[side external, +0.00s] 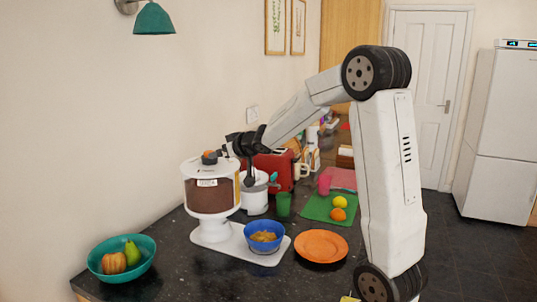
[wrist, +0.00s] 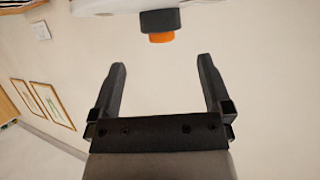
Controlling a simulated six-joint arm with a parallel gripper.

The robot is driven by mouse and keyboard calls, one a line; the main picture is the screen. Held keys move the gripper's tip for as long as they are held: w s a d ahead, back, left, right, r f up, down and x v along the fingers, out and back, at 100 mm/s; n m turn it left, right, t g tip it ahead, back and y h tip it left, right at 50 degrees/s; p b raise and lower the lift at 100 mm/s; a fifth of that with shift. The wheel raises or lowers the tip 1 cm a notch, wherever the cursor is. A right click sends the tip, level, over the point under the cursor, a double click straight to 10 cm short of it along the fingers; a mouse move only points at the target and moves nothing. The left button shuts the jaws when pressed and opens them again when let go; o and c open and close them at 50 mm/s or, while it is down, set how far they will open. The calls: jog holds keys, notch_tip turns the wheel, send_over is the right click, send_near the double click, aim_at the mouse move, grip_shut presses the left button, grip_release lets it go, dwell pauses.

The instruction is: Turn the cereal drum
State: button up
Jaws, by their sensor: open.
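The cereal drum (side external: 209,193) is a clear round container with brown contents and a white lid, on a white stand. A dark knob with an orange part (side external: 209,157) sits on its top. The knob also shows in the wrist view (wrist: 160,22), at the top, beyond the fingertips and roughly midway between them. My gripper (wrist: 161,65) is open and empty, at the drum's upper right in the side view, apart from the knob in the wrist view. A blue bowl (side external: 263,229) with tan food stands on the drum's white base (side external: 225,249).
A teal fruit bowl (side external: 100,272) stands left of the drum. A white canister (side external: 254,200), red toaster (side external: 276,170) and green cup (side external: 283,203) stand close behind. An orange plate (side external: 321,246) and green board (side external: 318,210) lie to the right. The wall is close on the left.

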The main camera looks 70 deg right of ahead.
jog(key=shift+s+f, duration=0.1)
jog(key=shift+f, duration=0.1)
jog(key=shift+x, duration=3.85)
grip_shut()
